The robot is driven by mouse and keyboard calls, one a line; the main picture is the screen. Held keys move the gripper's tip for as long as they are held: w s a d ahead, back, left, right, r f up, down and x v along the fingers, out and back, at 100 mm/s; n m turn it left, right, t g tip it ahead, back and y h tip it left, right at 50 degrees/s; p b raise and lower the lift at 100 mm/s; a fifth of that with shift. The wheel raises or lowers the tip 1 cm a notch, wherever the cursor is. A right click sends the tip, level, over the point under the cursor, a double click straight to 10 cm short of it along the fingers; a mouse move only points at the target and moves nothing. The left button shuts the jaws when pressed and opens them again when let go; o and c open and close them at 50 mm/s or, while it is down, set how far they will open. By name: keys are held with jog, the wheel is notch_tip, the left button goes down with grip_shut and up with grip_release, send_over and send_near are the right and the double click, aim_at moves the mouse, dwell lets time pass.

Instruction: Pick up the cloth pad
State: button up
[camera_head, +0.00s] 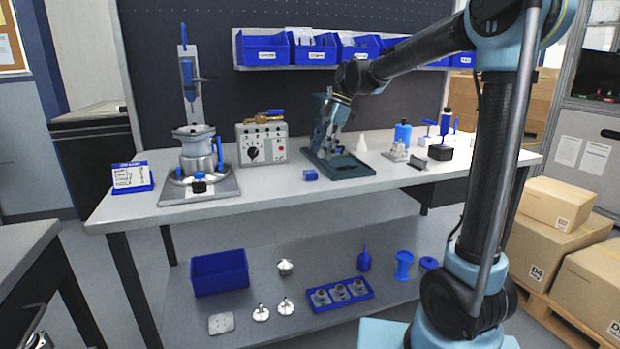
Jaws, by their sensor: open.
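I cannot tell for sure which thing is the cloth pad. A flat pale square (221,323) with small dark spots lies on the lower shelf at the left and may be a plate or a pad. A small blue piece (310,174) lies on the bench near its front edge. My gripper (328,148) points down over a dark teal fixture (352,171) at the middle of the bench. It is open. The fixture and gripper overlap in the view, so contact between them is unclear, and anything between the fingers is too small to make out.
A grey control box (263,143) and a metal housing (198,152) on a plate stand left of my gripper. A white cone (361,144) and small fixtures (398,151) stand right. The lower shelf holds a blue bin (219,273) and a blue tray (341,294) with parts.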

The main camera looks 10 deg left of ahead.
aim_at(311, 171)
jog(key=shift+a+x, duration=0.1)
jog(key=shift+x, duration=1.85)
jog(key=shift+a+x, duration=0.15)
jog(key=shift+x, duration=1.75)
jog(key=shift+w, duration=0.15)
jog(key=c, duration=1)
